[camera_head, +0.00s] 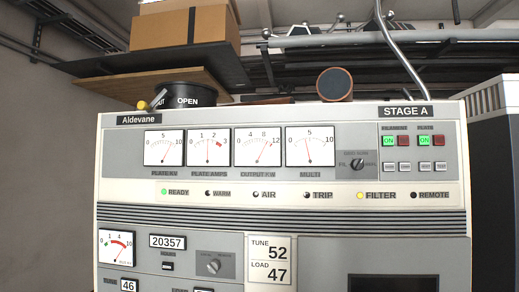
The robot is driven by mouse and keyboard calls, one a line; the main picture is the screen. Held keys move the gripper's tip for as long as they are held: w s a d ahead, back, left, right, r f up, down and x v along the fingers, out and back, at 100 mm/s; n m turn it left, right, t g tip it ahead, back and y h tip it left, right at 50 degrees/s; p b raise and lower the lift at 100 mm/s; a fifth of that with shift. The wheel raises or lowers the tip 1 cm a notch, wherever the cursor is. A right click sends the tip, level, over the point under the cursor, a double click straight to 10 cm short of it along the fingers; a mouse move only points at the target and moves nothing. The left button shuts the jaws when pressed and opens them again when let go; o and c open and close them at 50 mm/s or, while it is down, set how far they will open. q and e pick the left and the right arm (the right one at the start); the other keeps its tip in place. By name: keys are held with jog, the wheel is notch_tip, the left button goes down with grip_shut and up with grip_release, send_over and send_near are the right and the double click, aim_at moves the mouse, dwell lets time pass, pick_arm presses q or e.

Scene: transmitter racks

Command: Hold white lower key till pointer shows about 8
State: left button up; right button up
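The grey cabinet marked Aldevane and STAGE A (285,185) fills the middle of the head view. Its top row has meters for plate kV (164,148), plate amps (215,147), output kW (258,147) and multi (310,146). The multi pointer stands near 5; the plate kV and output kW pointers lean right. The counter plate (269,260) reads TUNE 52 and LOAD 47. I cannot pick out a white lower key; the cabinet's lower part is cut off. Neither gripper is in view.
Green ON buttons (389,141) and red buttons (409,141) sit at upper right, with small grey keys (390,167) below. READY is lit green and FILTER yellow. A black drum marked OPEN (188,100) stands behind the cabinet top.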

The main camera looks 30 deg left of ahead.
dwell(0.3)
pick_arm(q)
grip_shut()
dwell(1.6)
